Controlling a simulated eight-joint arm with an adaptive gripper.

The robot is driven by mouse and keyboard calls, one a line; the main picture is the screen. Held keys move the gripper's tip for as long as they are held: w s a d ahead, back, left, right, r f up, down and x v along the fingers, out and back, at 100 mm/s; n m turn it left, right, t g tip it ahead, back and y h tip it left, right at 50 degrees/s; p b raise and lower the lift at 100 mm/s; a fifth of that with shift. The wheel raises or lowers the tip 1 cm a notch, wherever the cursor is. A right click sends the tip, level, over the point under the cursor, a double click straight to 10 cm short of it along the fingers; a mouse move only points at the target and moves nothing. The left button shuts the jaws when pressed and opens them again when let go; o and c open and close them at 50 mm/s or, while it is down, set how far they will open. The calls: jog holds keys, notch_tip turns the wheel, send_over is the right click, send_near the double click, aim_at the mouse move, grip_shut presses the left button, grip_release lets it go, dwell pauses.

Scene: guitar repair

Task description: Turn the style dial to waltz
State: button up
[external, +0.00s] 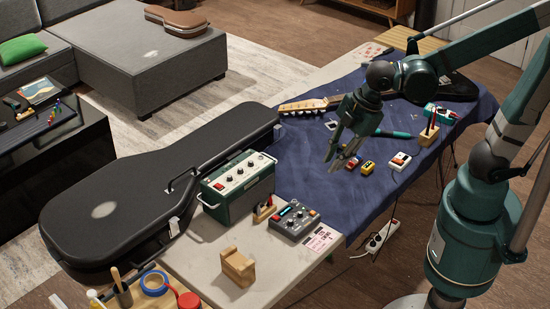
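My gripper (339,158) hangs over the blue cloth, pointing down, its fingers apart with nothing visible between them. It is above and to the right of a small grey device (294,222) with a lit screen, several knobs and a red part, which lies on the bare table end. A green amplifier (238,184) with several knobs on its top panel stands left of that device. The dial labels are too small to read, so I cannot tell which knob is the style dial or where it points.
A black guitar case (150,190) lies along the left side. Small yellow (368,166) and white-and-red (399,161) pedals sit on the cloth (300,165) near my gripper. A wooden block (238,267) and a small wooden holder (264,209) stand near the grey device.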

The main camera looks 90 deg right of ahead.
jog(key=w+d+f+n+g+b, duration=0.1)
jog(key=w+d+f+n, duration=0.1)
jog(key=w+f+n, duration=0.15)
jog(key=w+d+f+n+g, duration=0.1)
jog(key=w+d+f+n, duration=0.1)
jog(key=f, duration=0.3)
jog(key=n+g+b, duration=0.1)
jog(key=n+g, duration=0.1)
jog(key=n, duration=0.3)
send_over(300, 213)
notch_tip(300, 213, down, 10)
jog(key=shift+s+f, duration=0.1)
jog(key=shift+f, duration=0.35)
jog(key=shift+f+b, duration=1.05)
jog(key=shift+f, duration=2.85)
grip_shut()
